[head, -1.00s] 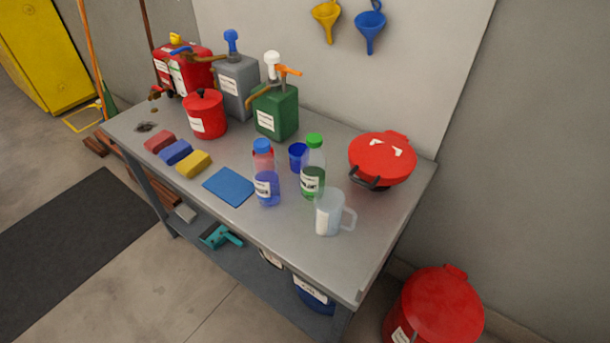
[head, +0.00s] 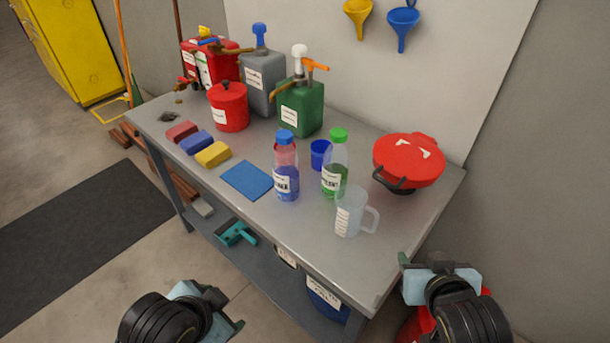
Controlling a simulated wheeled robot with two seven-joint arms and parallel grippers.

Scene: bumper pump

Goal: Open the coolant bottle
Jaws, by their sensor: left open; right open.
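A clear bottle with a green cap (head: 335,168) and green liquid stands upright on the metal workbench (head: 300,228); its label is only partly legible and seems to end in "LANT". The cap sits on it. A bottle with a blue cap (head: 286,167) and blue liquid stands to its left, also capped. My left gripper (head: 212,303) is at the bottom, in front of the bench, open and apart from everything. My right gripper (head: 443,270) is open near the bench's right front corner, well apart from the bottles.
A clear measuring jug (head: 350,212) stands right in front of the green-capped bottle, with a blue cup (head: 320,154) behind. Pump cans (head: 300,108), sponges (head: 197,142) and a blue cloth (head: 246,180) lie further left.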

